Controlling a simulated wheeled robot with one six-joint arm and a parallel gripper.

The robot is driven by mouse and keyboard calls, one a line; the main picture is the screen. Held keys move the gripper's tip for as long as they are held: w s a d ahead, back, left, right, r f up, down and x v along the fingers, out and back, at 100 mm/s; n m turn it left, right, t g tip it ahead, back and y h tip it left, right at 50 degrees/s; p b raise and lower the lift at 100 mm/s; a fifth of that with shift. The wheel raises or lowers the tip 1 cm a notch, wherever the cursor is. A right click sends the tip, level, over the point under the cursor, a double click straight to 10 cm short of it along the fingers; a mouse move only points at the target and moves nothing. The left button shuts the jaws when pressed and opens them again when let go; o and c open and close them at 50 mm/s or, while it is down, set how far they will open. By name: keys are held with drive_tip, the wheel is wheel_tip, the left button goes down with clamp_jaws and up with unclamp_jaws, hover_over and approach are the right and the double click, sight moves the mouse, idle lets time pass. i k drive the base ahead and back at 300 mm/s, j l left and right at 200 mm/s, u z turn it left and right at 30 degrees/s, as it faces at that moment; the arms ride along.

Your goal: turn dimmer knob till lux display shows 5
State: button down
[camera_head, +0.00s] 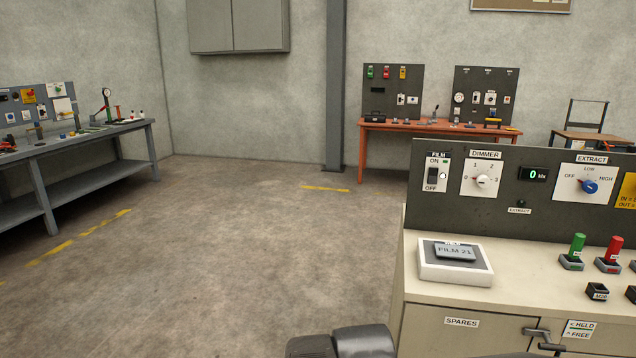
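The dimmer knob (483,181) is a small pale knob on a white plate labelled DIMMER, on the dark upright panel at right. Marks 0, 1, 2 and 3 run around it; its pointer is too small to read surely. The lux display (533,174) is a small black window to the right of the knob, showing a green 0. My gripper is not in view. Only a dark rounded part of my arm shows at the bottom edge, well below and left of the knob.
A FILM switch (433,175) is left of the dimmer, and a blue EXTRACT knob (590,186) is right of the display. Below, the cabinet top holds a FILM 21 box (455,263), a green handle (577,249) and a red handle (613,250). Open floor lies left.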

sight(483, 181)
drive_tip(key=k+j, duration=0.1)
drive_tip(key=j, duration=0.25)
drive_tip(key=z, duration=1.4)
